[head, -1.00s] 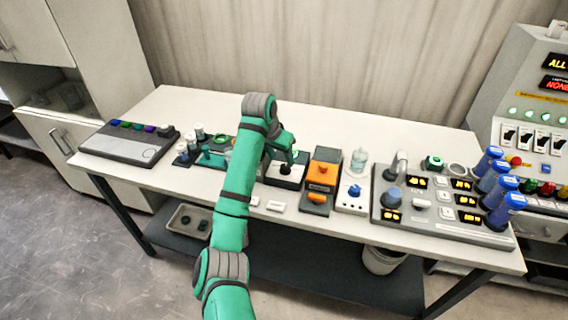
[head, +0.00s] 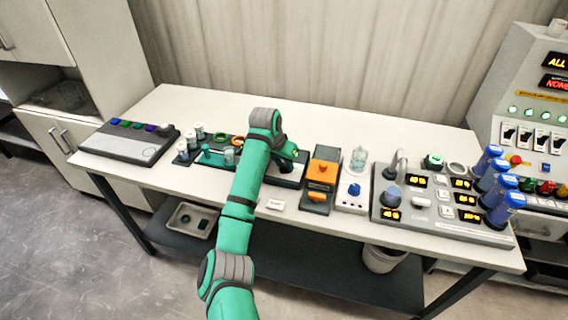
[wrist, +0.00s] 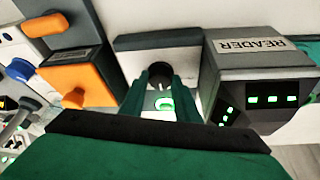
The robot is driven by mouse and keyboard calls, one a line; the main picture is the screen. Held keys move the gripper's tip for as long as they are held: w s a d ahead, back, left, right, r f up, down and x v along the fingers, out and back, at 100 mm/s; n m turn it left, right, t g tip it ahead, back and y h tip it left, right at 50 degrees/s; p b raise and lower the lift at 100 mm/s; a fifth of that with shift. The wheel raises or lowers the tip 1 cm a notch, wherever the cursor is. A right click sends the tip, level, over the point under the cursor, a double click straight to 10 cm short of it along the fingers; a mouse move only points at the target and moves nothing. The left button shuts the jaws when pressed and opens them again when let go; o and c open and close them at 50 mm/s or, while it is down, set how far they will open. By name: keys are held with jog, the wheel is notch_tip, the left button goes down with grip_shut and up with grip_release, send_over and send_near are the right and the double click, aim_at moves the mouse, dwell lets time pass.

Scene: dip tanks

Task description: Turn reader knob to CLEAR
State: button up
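The reader (wrist: 258,85) is a dark grey box with a "READER" label and green lit displays, seen in the wrist view. Beside it is a pale-faced unit (wrist: 196,50) with a round black knob (wrist: 160,73) and a green lit mark just below the knob. My gripper (wrist: 161,80) has its two green fingers on either side of this knob, and the knob fills the narrow space between them. In the head view my own arm hides the fingertips, the knob and most of the reader.
Close beside is an orange-and-grey unit (head: 320,172). Further right stand a blue-knobbed unit (head: 354,190) and a grey panel with yellow displays (head: 432,225). Several small jars (head: 199,131) and a slanted keypad (head: 126,146) lie to the left. The table's front strip is mostly clear.

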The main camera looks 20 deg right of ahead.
jog(key=shift+n, duration=0.3)
jog(key=n, duration=0.1)
jog(key=n+t+y, duration=0.1)
jog(key=n, duration=0.3)
jog(key=shift+s+d+t+y, duration=0.15)
jog(key=shift+d+t+y, duration=0.15)
jog(key=shift+y, duration=0.1)
jog(key=n+y, duration=0.2)
jog(key=n, duration=0.4)
jog(key=shift+n+y, duration=0.3)
jog(key=o, duration=1.1)
jog(key=shift+c, duration=0.2)
